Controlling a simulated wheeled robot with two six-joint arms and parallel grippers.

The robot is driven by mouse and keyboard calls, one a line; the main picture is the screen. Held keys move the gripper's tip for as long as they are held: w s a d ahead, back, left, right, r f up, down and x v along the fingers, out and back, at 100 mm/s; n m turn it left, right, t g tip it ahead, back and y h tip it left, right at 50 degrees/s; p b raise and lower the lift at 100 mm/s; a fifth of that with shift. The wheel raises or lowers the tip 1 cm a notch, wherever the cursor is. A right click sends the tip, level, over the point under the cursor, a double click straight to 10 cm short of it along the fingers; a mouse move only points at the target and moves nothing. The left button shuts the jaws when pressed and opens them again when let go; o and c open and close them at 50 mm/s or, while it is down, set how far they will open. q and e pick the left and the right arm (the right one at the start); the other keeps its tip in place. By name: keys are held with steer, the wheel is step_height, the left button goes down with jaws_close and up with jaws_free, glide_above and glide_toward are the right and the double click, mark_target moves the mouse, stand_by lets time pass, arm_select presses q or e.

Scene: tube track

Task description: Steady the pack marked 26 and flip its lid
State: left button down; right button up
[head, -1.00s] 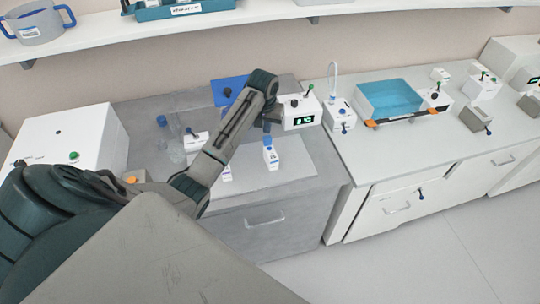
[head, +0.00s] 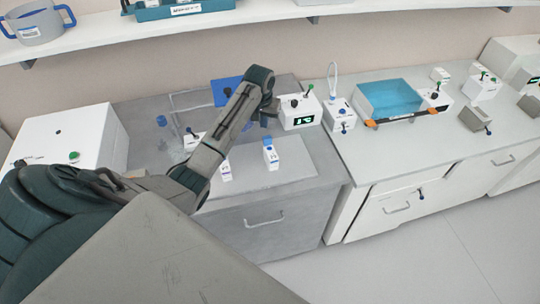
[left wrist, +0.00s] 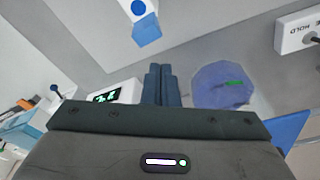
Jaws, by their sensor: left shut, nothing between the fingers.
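A small white pack (head: 272,160) with a blue lid (head: 268,141) stands on the grey bench; its mark is too small to read. The lid appears raised at the far edge, with a blue spot on the white top in front of it. The pack's blue lid also shows at the top of the left wrist view (left wrist: 148,32). A second small white pack (head: 226,172) stands to its left, partly behind my arm. My left gripper (head: 267,120) is shut and empty, just beyond and above the lid, apart from it. Its closed fingers show in the left wrist view (left wrist: 161,82). My right gripper is not in view.
A white box with a green display (head: 302,121) stands right behind the pack. A blue panel (head: 224,90) lies behind my arm. A bluish round object (left wrist: 222,86) shows beside the fingers. The bench right of the pack is clear.

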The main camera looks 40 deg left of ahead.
mark_target(267, 136)
arm_select(q)
steer(key=shift+f, duration=1.8)
steer(key=shift+s+d+r, duration=0.25)
steer(key=shift+s+d, duration=0.15)
steer(key=shift+d, duration=0.1)
steer(key=shift+s+d+r, duration=0.2)
steer(key=shift+s+d, duration=0.15)
steer(key=shift+d, duration=0.15)
